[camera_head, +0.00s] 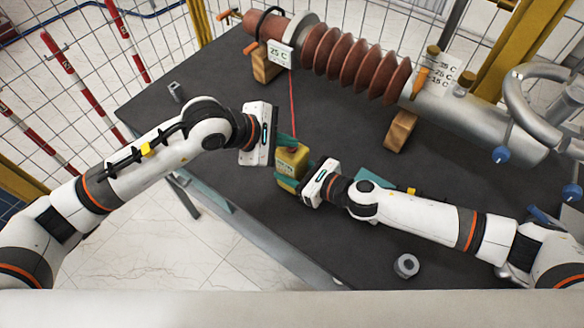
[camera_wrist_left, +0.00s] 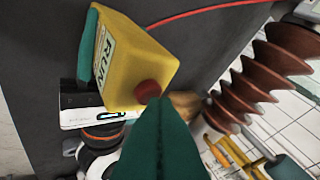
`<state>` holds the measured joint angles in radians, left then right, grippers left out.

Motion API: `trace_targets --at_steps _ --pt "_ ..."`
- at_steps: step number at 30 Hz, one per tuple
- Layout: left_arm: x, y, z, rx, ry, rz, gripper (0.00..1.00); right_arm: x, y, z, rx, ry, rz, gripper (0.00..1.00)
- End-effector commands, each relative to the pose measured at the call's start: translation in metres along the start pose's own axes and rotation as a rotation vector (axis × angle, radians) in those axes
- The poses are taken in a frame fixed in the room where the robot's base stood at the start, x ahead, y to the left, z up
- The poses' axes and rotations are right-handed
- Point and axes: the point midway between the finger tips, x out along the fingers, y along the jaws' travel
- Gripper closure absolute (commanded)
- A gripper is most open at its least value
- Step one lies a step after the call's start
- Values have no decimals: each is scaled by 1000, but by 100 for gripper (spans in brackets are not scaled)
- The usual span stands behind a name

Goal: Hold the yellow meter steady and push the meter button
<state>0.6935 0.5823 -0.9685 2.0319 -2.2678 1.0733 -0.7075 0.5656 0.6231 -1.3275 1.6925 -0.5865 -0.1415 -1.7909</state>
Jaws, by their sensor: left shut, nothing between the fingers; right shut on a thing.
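The yellow meter (camera_head: 290,160) is held above the dark table near its middle. Its "RUN" label and round red button (camera_wrist_left: 148,91) show in the left wrist view, where the meter (camera_wrist_left: 135,62) is tilted. My right gripper (camera_head: 287,178) is shut on the meter, its green fingers at the meter's lower side. My left gripper (camera_head: 289,141) is shut and empty at the meter's upper end. In the left wrist view its closed green fingertips (camera_wrist_left: 158,102) overlap the edge of the red button; I cannot tell whether they press it.
A ribbed brown bushing (camera_head: 355,62) lies on wooden blocks (camera_head: 400,131) at the back. A red wire (camera_head: 292,100) runs from the bushing's end toward the meter. A metal nut (camera_head: 406,265) lies at the front right. The table's left part is mostly clear.

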Motion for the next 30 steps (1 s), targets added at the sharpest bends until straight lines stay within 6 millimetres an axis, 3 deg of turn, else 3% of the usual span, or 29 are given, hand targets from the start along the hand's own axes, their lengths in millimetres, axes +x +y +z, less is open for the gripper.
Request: trace_targets --at_steps 30 --pt "-10 -7 -6 1 -1 0 100 0 0 0 1 0 -1 85"
